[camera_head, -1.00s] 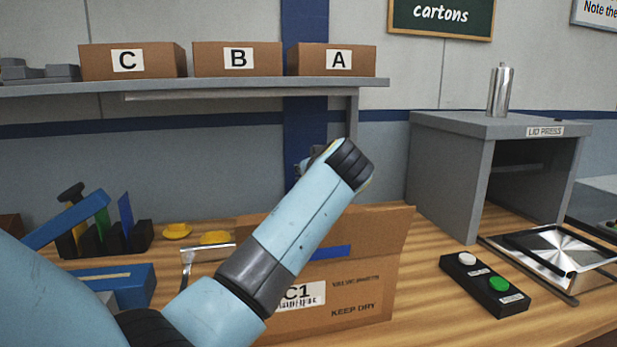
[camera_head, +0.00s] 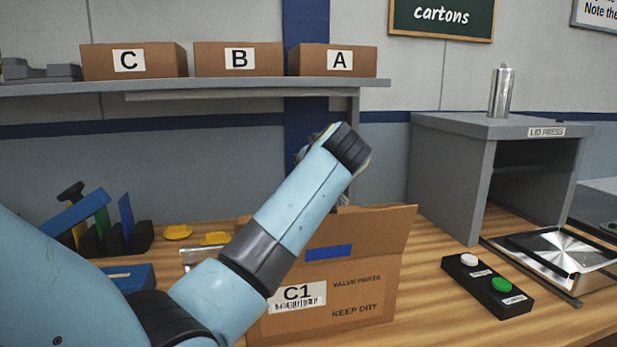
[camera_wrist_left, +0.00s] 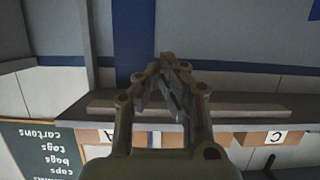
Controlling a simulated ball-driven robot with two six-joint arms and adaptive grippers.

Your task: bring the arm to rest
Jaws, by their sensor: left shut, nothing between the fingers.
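My left arm (camera_head: 300,210) comes in from the left and reaches up over the bench, with its wrist raised above the carton. My left gripper (camera_wrist_left: 174,68) shows in the left wrist view with its fingers together and nothing held between them. In the head view it is mostly hidden behind the wrist. The left wrist view is upside down and shows the wall, the shelf and the chalkboard beyond the fingers. My right gripper is not in view.
An open carton marked C1 (camera_head: 345,295) stands on the bench (camera_head: 420,320) behind my forearm. A shelf (camera_head: 230,86) with boxes C, B and A runs above. The lid press (camera_head: 450,180) and a button box (camera_head: 487,286) are at the right. A tool rack (camera_head: 115,238) stands left.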

